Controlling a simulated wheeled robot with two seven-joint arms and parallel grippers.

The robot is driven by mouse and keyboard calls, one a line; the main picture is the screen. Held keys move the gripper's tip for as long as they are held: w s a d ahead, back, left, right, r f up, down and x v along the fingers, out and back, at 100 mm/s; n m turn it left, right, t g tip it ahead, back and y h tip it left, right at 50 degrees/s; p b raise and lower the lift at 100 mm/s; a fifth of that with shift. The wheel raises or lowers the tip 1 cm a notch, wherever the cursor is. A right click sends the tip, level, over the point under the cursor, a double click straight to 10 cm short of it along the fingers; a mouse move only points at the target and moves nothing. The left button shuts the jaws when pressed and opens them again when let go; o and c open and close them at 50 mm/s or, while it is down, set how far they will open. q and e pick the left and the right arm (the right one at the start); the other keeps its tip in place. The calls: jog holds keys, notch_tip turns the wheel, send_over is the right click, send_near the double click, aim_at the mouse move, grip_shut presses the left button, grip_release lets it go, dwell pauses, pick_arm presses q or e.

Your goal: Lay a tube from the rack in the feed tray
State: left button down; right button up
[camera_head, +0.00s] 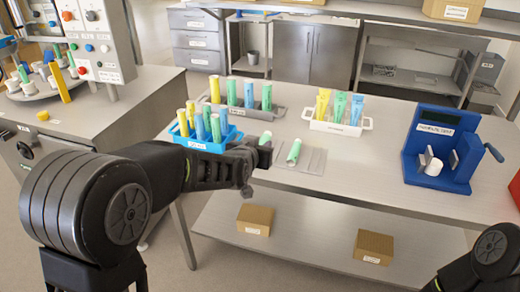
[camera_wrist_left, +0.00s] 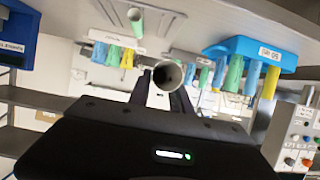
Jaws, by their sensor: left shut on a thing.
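My left gripper (camera_head: 256,157) is shut on a tube (camera_head: 265,138) and holds it up in front of the table's near edge; in the left wrist view the tube's round open end (camera_wrist_left: 167,73) faces the camera. Little of the tube's body shows in either view. A blue rack (camera_head: 208,143) with green, blue and yellow tubes stands left of the gripper; it also shows in the left wrist view (camera_wrist_left: 250,46). A grey flat tray (camera_head: 314,161), which looks like the feed tray, lies right of the gripper. One green tube (camera_head: 293,152) lies on it. My right gripper is out of view.
A grey rack (camera_head: 278,110) with upright tubes and a white rack (camera_head: 338,127) with yellow, green and blue tubes stand behind. A blue machine (camera_head: 440,150) stands at the right. A control box (camera_head: 95,45) is at the left. The table between tray and machine is clear.

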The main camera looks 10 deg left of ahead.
pick_arm(q)
jog(key=s+a+f, duration=0.1)
jog(key=s+f, duration=0.3)
jog(key=f, duration=0.3)
jog(key=s+a+f, duration=0.1)
jog(key=s+f, duration=0.3)
jog(key=f, duration=0.4)
jog(key=shift+s+f+n+y, duration=0.2)
jog(key=shift+n+y, duration=0.1)
jog(key=shift+y, duration=0.1)
jog(key=shift+a, duration=0.2)
